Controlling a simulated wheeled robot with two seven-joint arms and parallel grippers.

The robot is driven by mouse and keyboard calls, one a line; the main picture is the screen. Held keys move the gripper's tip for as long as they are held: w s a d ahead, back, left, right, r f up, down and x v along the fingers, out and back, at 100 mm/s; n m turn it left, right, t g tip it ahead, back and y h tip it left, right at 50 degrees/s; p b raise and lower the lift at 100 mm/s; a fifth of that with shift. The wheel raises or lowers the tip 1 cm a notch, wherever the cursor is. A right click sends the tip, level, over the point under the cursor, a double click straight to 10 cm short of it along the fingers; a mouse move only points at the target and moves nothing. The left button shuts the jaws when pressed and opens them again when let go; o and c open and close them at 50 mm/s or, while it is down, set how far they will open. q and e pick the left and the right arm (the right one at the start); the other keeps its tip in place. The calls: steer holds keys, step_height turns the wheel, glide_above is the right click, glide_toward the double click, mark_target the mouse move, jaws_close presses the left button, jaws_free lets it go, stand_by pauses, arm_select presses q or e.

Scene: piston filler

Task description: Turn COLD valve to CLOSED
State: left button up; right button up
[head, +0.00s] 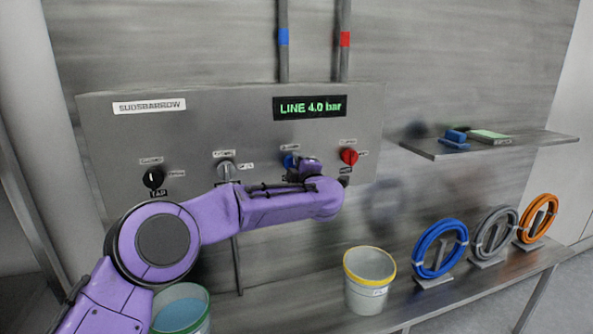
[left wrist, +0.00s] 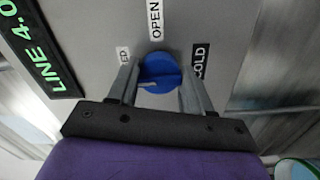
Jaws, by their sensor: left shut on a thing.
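The COLD valve is a blue round knob (left wrist: 160,72) on the grey panel, between my left gripper's fingers in the left wrist view. In the head view the blue knob (head: 288,160) is partly hidden behind my left gripper (head: 298,166). My left gripper (left wrist: 157,88) is shut on the knob, one finger on each side. A pale mark on the knob lies toward its left side in the wrist view. An OPEN label (left wrist: 155,20) is above the knob, a COLD label (left wrist: 199,62) right, and a partly hidden label ending in ED (left wrist: 123,55) left.
A red knob (head: 349,156) sits close right of the blue one; a grey knob (head: 226,170) and a black TAP knob (head: 153,178) are left. The display (head: 310,107) reads LINE 4.0 bar. Buckets (head: 368,280) and hose coils (head: 440,247) stand below.

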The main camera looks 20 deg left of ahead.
arm_select(q)
steer(key=shift+f, duration=0.1)
steer(key=o, duration=1)
steer(key=shift+o, duration=0.2)
steer(key=b+v, duration=0.3)
steer(key=v, duration=0.7)
steer(key=shift+s+d, duration=0.25)
